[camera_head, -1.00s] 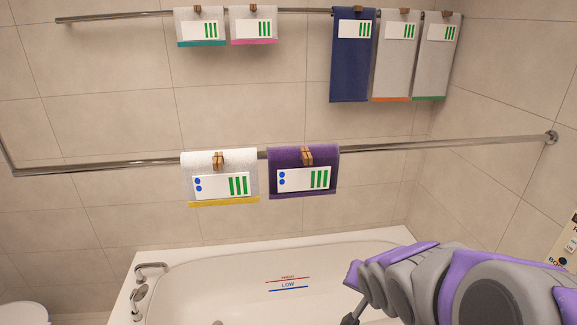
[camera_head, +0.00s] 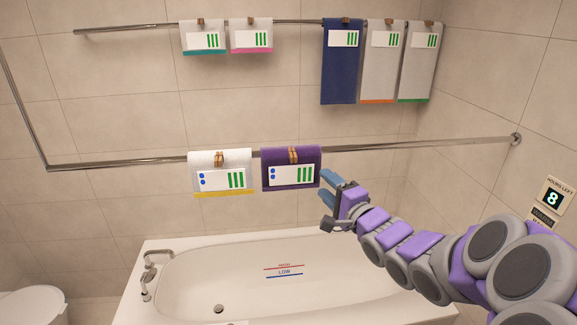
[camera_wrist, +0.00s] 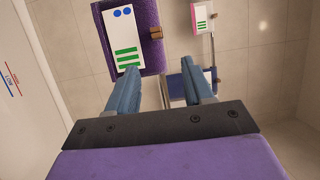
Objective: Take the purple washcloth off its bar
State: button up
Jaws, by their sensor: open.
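The purple washcloth (camera_head: 290,156) hangs over the lower metal bar (camera_head: 400,146), with a wooden clip (camera_head: 293,155) at its top and a white label (camera_head: 292,175) on its front. In the wrist view the washcloth (camera_wrist: 148,22) is ahead, at the upper left, with its clip (camera_wrist: 156,33) on its right side. My gripper (camera_head: 326,186) is just right of the washcloth's lower right corner and looks apart from it. In the wrist view my gripper (camera_wrist: 164,80) is open with nothing between its blue fingers; the left fingertip overlaps the washcloth's lower edge in the picture.
A white washcloth (camera_head: 221,162) with a yellow hem hangs left of the purple one. Several towels, including a navy one (camera_head: 341,75), hang from the upper bar (camera_head: 285,23). A bathtub (camera_head: 210,270) stands below. The wall space right of my gripper is free.

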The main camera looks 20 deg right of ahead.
send_near(295, 161)
jog(key=w+r, duration=0.1)
jog(key=w, duration=0.9)
jog(key=shift+w+a+f, duration=0.25)
jog(key=shift+a, duration=0.1)
jog(key=shift+r, duration=0.1)
jog(key=shift+c, duration=0.2)
grip_shut()
